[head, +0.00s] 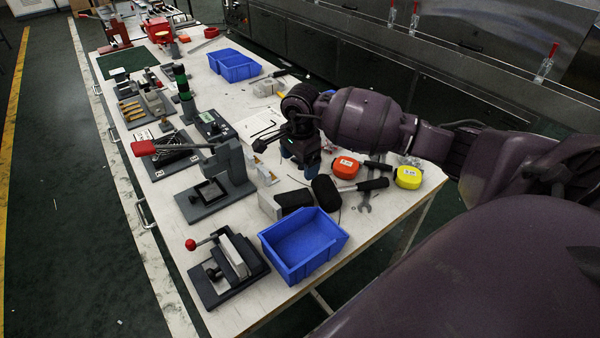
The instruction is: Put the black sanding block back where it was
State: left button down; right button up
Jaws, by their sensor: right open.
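A black block (295,198), which looks like the sanding block, lies on the white workbench (230,310) just right of a pale grey block (269,205). It is close to the black head of a mallet (326,192). My right gripper (262,146) is open over the middle of the bench, farther back than the black block and apart from it. Nothing shows between its fingers. My right arm comes in from the right and hides part of the bench behind it. My left gripper is not in view.
An empty blue bin (304,244) stands at the near edge, beside a toggle clamp fixture (228,268). An orange tape measure (346,167), a yellow one (408,177) and a wrench (370,197) lie at right. Several fixtures line the left side.

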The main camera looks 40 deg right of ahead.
notch_tip(320, 180, up, 6)
jog(key=shift+s, duration=0.15)
dwell(0.7)
